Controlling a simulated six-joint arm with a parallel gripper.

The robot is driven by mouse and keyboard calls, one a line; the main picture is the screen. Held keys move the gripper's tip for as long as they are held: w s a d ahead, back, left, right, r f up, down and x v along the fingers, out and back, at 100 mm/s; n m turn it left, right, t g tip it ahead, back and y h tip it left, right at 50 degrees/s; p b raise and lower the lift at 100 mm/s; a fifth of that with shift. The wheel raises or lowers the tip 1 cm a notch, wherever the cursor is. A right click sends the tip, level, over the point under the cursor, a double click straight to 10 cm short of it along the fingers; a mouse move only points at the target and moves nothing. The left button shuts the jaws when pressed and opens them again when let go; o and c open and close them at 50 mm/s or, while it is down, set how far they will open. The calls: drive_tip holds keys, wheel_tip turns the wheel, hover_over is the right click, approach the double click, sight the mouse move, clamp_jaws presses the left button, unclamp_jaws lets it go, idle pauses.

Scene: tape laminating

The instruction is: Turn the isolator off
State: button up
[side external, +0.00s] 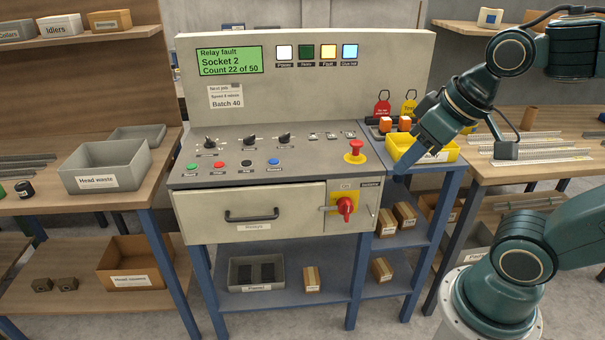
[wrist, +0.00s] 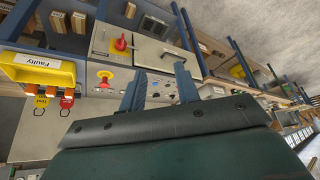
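The isolator (side external: 345,207) is a red rotary handle on a yellow plate, on the front of the grey control cabinet beside the drawer. The handle looks roughly upright in the side external view. It also shows in the wrist view (wrist: 120,43), above and left of the fingers. My gripper (side external: 401,174) is up and to the right of the isolator, by the cabinet's right side and in front of the yellow tray. In the wrist view its two fingers (wrist: 160,88) stand apart with nothing between them. It touches nothing that I can see.
A red emergency-stop button (side external: 355,152) stands on the panel above the isolator. The yellow Faulty tray (side external: 450,152) and red and yellow tags (side external: 382,108) are at the right. The closed drawer (side external: 255,211) has a dark handle. Space before the cabinet front looks clear.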

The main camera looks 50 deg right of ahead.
drive_tip(key=w+d+f+m+g+h, duration=0.1)
drive_tip(key=w+d+f+m, duration=0.35)
drive_tip(key=w, duration=0.45)
drive_tip(key=m+g+h, duration=0.1)
drive_tip(key=m+h, duration=0.1)
drive_tip(key=m, duration=0.2)
hover_over(348, 204)
drive_tip(key=s+a, duration=0.4)
wheel_tip(348, 204, down, 13)
drive_tip(key=shift+s, duration=0.1)
drive_tip(key=shift+f, duration=0.1)
drive_tip(key=shift+s+x, duration=0.2)
drive_tip(key=shift+x, duration=6.55)
drive_tip(key=shift+f, duration=0.1)
clamp_jaws()
